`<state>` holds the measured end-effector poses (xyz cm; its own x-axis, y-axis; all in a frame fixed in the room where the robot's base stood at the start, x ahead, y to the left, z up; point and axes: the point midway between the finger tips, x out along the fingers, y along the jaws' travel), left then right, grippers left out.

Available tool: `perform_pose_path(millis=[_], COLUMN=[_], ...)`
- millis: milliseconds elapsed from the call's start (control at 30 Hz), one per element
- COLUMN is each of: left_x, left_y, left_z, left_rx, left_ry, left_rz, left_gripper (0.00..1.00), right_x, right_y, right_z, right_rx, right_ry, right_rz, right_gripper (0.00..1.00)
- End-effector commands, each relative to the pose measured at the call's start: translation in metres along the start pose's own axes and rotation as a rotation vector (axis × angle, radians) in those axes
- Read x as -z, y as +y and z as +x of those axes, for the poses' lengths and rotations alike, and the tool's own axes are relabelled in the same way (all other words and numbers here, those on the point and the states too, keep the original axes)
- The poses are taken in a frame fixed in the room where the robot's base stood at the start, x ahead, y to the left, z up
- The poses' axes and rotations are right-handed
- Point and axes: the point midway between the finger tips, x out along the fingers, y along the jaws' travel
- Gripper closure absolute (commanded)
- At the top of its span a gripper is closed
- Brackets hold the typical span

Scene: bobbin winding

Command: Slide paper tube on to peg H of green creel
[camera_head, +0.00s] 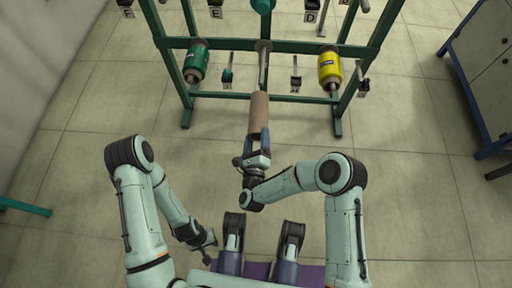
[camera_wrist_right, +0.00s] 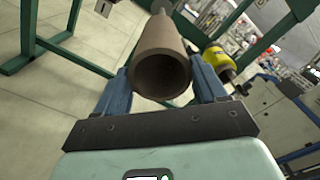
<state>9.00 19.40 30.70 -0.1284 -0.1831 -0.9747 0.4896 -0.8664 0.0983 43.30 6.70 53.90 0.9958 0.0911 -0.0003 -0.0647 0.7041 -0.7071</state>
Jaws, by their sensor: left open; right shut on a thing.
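The brown paper tube (camera_head: 258,113) is held lengthwise, pointing away from me towards the green creel (camera_head: 285,97). My right gripper (camera_head: 257,140) is shut on the tube's near end. In the right wrist view the tube (camera_wrist_right: 160,73) shows its open end between the blue fingers of my right gripper (camera_wrist_right: 162,85). A grey peg (camera_head: 263,66) of the creel lies in line with the tube's far end; whether it is inside the tube cannot be told. The lower peg labels are too small to read, so peg H is not certain. My left gripper (camera_head: 205,245) is open and empty, low at the left.
A green bobbin (camera_head: 195,62) and a yellow bobbin (camera_head: 330,68) sit on the creel either side of the peg in line with the tube. A blue-framed cabinet (camera_head: 485,70) stands at the right. The floor (camera_head: 90,110) in front is clear.

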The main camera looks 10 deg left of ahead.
Motion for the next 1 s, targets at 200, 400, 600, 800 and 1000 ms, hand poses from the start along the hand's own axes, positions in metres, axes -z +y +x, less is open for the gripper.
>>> perform_pose_path(millis=[200, 400, 600, 800, 1000], left_x=[0.0, 0.0, 0.0, 0.0, 0.0], left_y=[0.0, 0.0, 0.0, 0.0, 0.0], left_z=[0.0, 0.0, 0.0, 0.0, 0.0], left_rx=[0.0, 0.0, 0.0, 0.0, 0.0], left_ry=[0.0, 0.0, 0.0, 0.001, 0.0], left_rz=[0.0, 0.001, 0.001, 0.001, 0.001], left_gripper=[0.57, 0.57, 0.57, 0.57, 0.57], right_x=[0.0, 0.0, 0.0, 0.0, 0.0], right_y=[0.0, 0.0, -0.001, -0.001, 0.0], right_z=[0.019, 0.024, 0.048, 0.07, 0.079], right_rx=[0.0, 0.001, 0.003, 0.003, 0.0], right_ry=[-0.001, 0.0, 0.0, 0.0, 0.0], right_rz=[0.001, 0.001, 0.001, 0.001, 0.0], right_gripper=[0.65, 0.65, 0.65, 0.65, 0.65])
